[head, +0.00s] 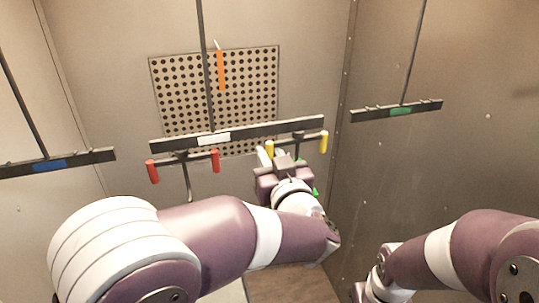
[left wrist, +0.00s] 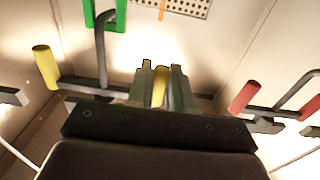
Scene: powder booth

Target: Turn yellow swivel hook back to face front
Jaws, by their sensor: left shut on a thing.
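The yellow swivel hook hangs under the middle bar, with one yellow end (head: 270,150) at my left gripper and the other yellow end (head: 323,141) out to the right. My left gripper (head: 266,154) is shut on the near yellow end, which shows between its fingers in the left wrist view (left wrist: 160,85). The other yellow end (left wrist: 45,66) stands free at the left there. A grey hook rod with a green frame (left wrist: 119,12) hangs from this swivel hook. My gripper hides much of it in the head view. My right gripper's fingers do not show.
The middle bar (head: 290,129) bears a white label. A red swivel hook (head: 152,172) hangs at its left. Bars with blue (head: 50,165) and green (head: 400,111) labels hang at either side. A perforated panel (head: 180,95) with an orange strip (head: 221,70) is behind.

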